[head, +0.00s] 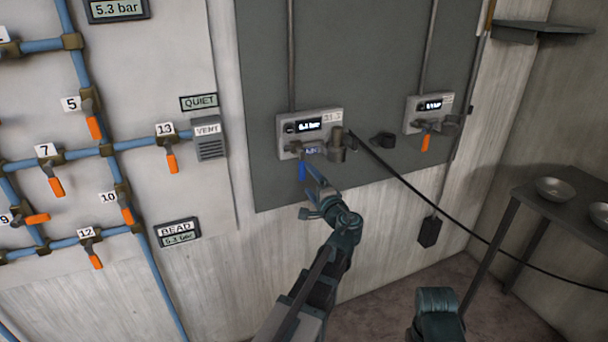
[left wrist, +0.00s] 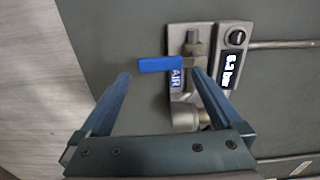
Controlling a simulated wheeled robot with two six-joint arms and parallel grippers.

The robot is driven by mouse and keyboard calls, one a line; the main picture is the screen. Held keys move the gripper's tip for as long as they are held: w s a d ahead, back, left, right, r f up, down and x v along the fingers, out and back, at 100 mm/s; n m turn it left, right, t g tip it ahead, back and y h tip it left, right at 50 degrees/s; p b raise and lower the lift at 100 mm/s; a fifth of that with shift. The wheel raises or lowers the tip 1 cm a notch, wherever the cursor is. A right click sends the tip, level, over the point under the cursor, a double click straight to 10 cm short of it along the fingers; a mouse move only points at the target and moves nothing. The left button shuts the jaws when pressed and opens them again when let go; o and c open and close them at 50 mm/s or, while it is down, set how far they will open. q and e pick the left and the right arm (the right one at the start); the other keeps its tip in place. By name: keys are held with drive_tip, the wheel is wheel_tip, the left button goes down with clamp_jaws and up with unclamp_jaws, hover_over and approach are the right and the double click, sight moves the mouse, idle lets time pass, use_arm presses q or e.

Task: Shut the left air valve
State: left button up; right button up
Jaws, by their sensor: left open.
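The left air valve is on a grey box (head: 325,118) on the dark panel, with a small display reading about 6.3 bar. Its blue lever (head: 301,170) points down in the head view. The lever also shows in the left wrist view (left wrist: 160,64), extending from the valve body beside an "AIR" label (left wrist: 177,80). My left gripper (left wrist: 162,76) is open, its fingers on either side of the lever. One fingertip is close to the lever's valve end; I cannot tell whether it touches. In the head view the left gripper (head: 312,177) is just below the box.
A second box (head: 428,106) with an orange lever (head: 426,143) is to the right. A black cable (head: 400,178) runs from the left box toward the lower right. Blue pipes with numbered orange valves cover the left wall. A table with metal bowls (head: 555,189) stands at right.

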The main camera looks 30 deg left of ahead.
use_arm(q)
drive_tip(key=v, duration=0.7)
drive_tip(key=shift+s+d, duration=0.1)
drive_tip(key=s+d+f+n+g+h+p, duration=0.2)
drive_tip(key=s+d+f+g+h+p, duration=0.3)
drive_tip(key=s+d, duration=0.6)
drive_tip(key=s+d+f+n+g+h+p, duration=0.2)
drive_tip(key=s+d+f+g+h+p, duration=0.3)
drive_tip(key=s+d, duration=0.6)
drive_tip(key=shift+s+d+f+g+h+p, duration=0.3)
drive_tip(key=shift+d+f+g+h, duration=0.25)
drive_tip(key=shift+g+h, duration=0.55)
